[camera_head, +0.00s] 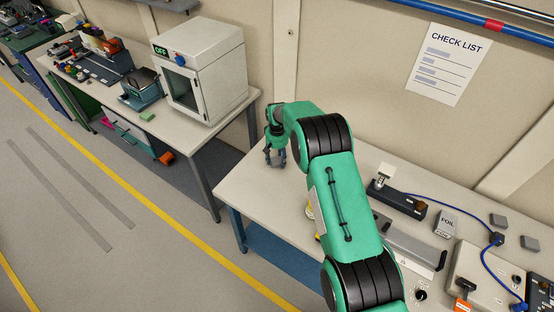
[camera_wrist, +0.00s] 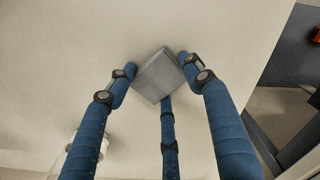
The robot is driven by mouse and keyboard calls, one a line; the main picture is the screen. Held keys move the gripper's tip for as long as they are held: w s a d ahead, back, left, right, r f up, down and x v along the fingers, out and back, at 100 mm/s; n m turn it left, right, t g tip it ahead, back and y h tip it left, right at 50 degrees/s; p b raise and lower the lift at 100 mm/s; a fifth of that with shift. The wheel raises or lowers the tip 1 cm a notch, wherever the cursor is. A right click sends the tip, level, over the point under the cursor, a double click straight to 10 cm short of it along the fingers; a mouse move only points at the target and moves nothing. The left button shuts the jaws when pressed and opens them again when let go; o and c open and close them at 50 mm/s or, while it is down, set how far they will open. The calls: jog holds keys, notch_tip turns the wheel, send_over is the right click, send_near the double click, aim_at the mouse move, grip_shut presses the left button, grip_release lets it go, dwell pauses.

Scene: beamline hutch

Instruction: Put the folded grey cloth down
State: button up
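The folded grey cloth (camera_wrist: 158,76) shows in the wrist view as a small grey square pad between my fingertips. My gripper (camera_wrist: 160,75) has three blue fingers; the left and right tips touch the cloth's sides and the third meets its lower edge. It is shut on the cloth. In the head view my gripper (camera_head: 275,160) points down over the back left part of the near table (camera_head: 262,200). The cloth cannot be made out there. Whether it touches the tabletop or hangs just above it, I cannot tell.
Bare tabletop surrounds the gripper. A gap separates this table from the bench (camera_head: 190,135) with a white oven (camera_head: 200,75). A black device (camera_head: 398,200), a foil box (camera_head: 446,222) and a blue cable (camera_head: 455,222) lie to the right. The wall stands close behind.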

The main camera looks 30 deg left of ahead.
aim_at(277, 160)
jog(key=shift+o, duration=1.4)
jog(key=shift+r, duration=0.1)
notch_tip(277, 160, up, 12)
dwell(0.3)
jog(key=shift+r, duration=0.1)
